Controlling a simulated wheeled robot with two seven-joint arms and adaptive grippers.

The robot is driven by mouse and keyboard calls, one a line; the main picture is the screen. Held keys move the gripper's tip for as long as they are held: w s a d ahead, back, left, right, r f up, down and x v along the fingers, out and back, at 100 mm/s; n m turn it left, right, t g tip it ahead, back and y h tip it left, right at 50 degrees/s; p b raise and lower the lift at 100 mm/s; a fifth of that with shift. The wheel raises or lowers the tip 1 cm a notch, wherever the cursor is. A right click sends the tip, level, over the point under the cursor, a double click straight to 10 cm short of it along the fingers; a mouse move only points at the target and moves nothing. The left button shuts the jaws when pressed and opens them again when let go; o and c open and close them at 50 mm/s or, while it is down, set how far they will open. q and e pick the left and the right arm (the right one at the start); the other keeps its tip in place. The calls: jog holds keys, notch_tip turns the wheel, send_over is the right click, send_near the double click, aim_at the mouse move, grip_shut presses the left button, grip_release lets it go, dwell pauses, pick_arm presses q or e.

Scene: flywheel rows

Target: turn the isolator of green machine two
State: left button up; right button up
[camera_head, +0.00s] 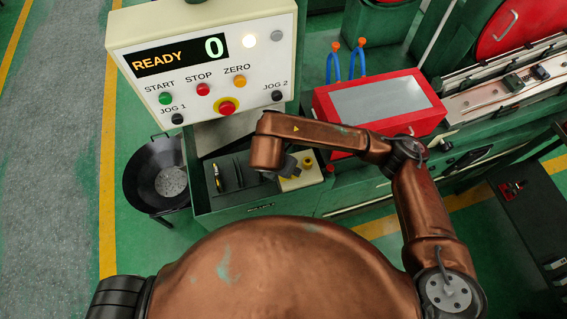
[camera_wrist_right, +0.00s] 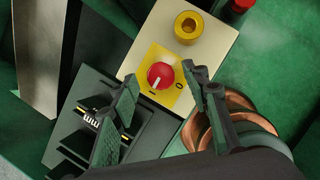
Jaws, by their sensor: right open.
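The isolator is a red round knob (camera_wrist_right: 161,76) on a yellow square plate, set on a cream panel (camera_wrist_right: 205,58). A white line on the knob points to the lower left, and an O mark shows at the plate's right. In the right wrist view my right gripper (camera_wrist_right: 160,75) is open, with its fingertips apart on either side of the knob; contact cannot be told. In the head view my right gripper (camera_head: 279,170) is over the left side of the cream panel (camera_head: 300,181) and the knob is not clearly visible. My left gripper is not in view.
A yellow round fitting (camera_wrist_right: 187,27) and a red button (camera_wrist_right: 241,4) are near the knob. A dark tool tray (camera_head: 233,177) lies left of the panel. The control box (camera_head: 200,60) reads READY 0. A red-framed cover (camera_head: 378,105) is behind; a black bin (camera_head: 158,175) stands left.

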jog(key=v, duration=1.1)
jog(key=shift+s, duration=0.2)
